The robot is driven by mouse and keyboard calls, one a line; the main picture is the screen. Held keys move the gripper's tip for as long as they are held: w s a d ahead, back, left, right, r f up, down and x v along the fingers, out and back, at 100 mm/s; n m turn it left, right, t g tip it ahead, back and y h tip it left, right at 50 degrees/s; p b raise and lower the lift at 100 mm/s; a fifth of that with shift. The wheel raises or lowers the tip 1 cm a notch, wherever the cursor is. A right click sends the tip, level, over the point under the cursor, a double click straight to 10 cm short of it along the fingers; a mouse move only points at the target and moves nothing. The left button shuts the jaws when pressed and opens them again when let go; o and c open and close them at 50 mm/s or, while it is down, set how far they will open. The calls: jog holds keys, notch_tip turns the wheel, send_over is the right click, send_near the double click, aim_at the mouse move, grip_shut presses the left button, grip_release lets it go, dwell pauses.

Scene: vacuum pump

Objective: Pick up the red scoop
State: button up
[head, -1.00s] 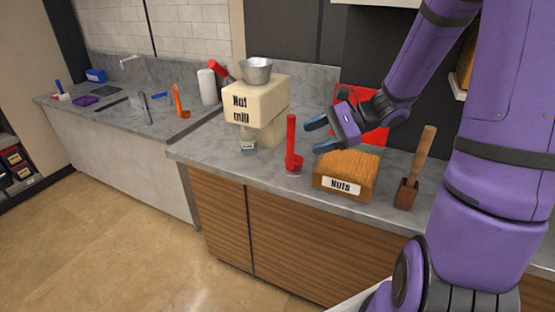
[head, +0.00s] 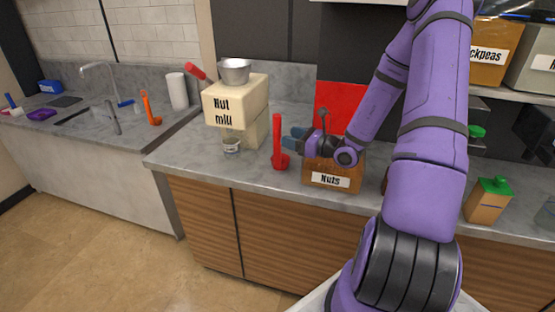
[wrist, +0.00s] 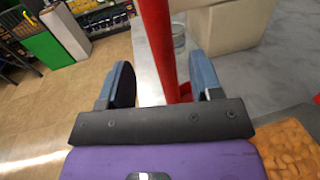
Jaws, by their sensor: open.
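The red scoop (head: 278,145) stands upright on the grey counter, its long handle pointing up, left of the Nuts box. My gripper (head: 290,140) is open just right of the handle in the head view. In the wrist view the scoop's red handle (wrist: 159,40) shows between the two blue-grey fingers of my gripper (wrist: 160,85), nearer the right finger. I cannot tell whether a finger touches it. The scoop's lower end is partly hidden by the right finger in the wrist view.
The Nuts box (head: 332,180) stands close right of the scoop. The Nut mill (head: 237,105) stands behind left, with a glass jar (head: 231,147) at its base. A red board (head: 343,100) leans behind my arm. The counter front (head: 215,165) left of the scoop is clear.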

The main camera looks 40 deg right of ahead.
jog(key=x, duration=0.7)
jog(key=shift+w, duration=0.3)
jog(key=shift+r, duration=0.1)
grip_shut()
